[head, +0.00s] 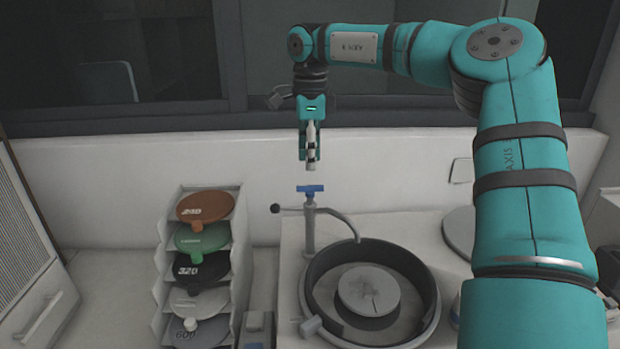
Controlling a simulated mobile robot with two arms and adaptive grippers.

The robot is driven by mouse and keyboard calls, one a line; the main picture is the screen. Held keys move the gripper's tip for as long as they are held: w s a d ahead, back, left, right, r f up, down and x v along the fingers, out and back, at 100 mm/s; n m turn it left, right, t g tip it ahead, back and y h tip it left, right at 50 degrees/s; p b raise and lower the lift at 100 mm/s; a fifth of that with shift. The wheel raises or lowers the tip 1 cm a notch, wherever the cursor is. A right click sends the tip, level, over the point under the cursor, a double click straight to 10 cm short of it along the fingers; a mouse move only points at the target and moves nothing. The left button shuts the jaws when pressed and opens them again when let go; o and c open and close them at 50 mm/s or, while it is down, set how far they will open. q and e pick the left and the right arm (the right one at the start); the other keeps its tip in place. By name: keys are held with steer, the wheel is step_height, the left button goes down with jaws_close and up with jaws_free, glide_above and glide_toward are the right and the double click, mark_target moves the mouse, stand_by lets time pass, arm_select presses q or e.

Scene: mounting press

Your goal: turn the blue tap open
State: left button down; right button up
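The blue tap (310,189) is a small flat blue handle on top of a grey upright pipe (310,228), behind a round dark basin (425,281). A thin spout curves from the pipe toward the basin, and a rod with a dark knob sticks out to the left. My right gripper (311,167) points straight down above the blue tap with a small gap between them. Its fingers look close together, but I cannot make out whether they are fully shut. Nothing shows between them. My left gripper is not in view.
A grey rack (164,262) of coloured discs marked with numbers stands left of the basin. A grey disc (462,232) leans at the right. A white wall and a dark window ledge lie behind the tap. The counter between rack and tap is narrow.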

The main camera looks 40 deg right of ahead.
mark_target(310, 186)
step_height(310, 186, down, 5)
steer(key=shift+s+a+f+p, duration=0.1)
steer(key=shift+s+p, duration=0.05)
steer(key=shift+p, duration=0.45)
steer(key=shift+f, duration=0.45)
steer(key=shift+c, duration=0.3)
jaws_close()
